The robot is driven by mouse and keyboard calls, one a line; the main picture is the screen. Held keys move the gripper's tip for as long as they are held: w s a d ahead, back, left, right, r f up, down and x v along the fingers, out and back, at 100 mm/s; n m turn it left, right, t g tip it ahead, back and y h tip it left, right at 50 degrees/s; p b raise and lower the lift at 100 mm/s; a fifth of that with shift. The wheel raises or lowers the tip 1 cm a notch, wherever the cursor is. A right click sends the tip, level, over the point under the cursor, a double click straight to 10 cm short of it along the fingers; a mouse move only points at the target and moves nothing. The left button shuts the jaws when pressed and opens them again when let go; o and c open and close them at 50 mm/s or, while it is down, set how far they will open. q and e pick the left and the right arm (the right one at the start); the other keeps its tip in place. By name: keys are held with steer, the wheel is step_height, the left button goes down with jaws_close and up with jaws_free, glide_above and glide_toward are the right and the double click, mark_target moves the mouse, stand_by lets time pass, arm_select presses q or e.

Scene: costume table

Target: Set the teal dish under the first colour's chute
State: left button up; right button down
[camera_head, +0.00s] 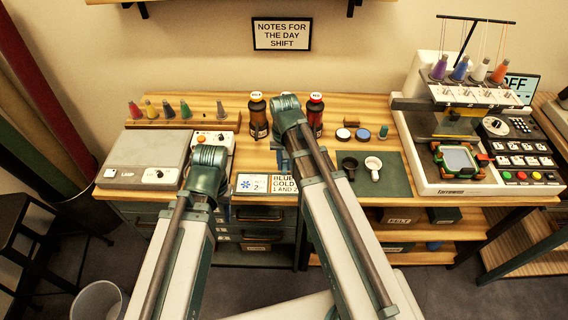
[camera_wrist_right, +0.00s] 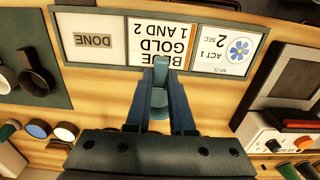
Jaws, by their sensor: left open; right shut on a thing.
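My right gripper (camera_wrist_right: 160,85) is shut on a small teal piece (camera_wrist_right: 160,98) that looks like the teal dish; the jaws hide much of it. In the wrist view it is over the wooden table, just by the card holder. In the head view my right arm hides most of this gripper (camera_head: 288,158). My left gripper (camera_head: 206,188) is at the table's front left, beside the lamp box, open and mostly hidden by its own wrist. The card (camera_head: 285,185) reads blue, gold, 1 and 2. I cannot make out any chute clearly.
Dark bottles (camera_head: 258,118) stand behind my right arm. The grey lamp box (camera_head: 150,150) is at left, the embroidery machine (camera_head: 450,185) at right. Small cones (camera_head: 168,110) line the back left.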

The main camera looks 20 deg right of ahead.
steer(key=shift+f, duration=0.15)
steer(key=shift+w+d+f+b, duration=0.15)
steer(key=shift+w+f+b, duration=0.25)
steer(key=shift+f+b, duration=0.4)
steer(key=shift+w+d+f+b, duration=0.15)
steer(key=shift+w+f+b, duration=0.25)
steer(key=shift+f+b, duration=0.4)
steer(key=shift+r, duration=0.1)
steer(key=shift+w, duration=0.2)
steer(key=shift+w+d, duration=0.3)
steer(key=shift+w, duration=0.7)
steer(key=shift+w+d, duration=0.3)
steer(key=shift+w, duration=0.65)
steer(key=shift+w+d, duration=0.3)
steer(key=shift+w, duration=0.7)
steer(key=shift+f+b, duration=0.75)
steer(key=shift+b, duration=0.1)
steer(key=c, duration=0.7)
jaws_free()
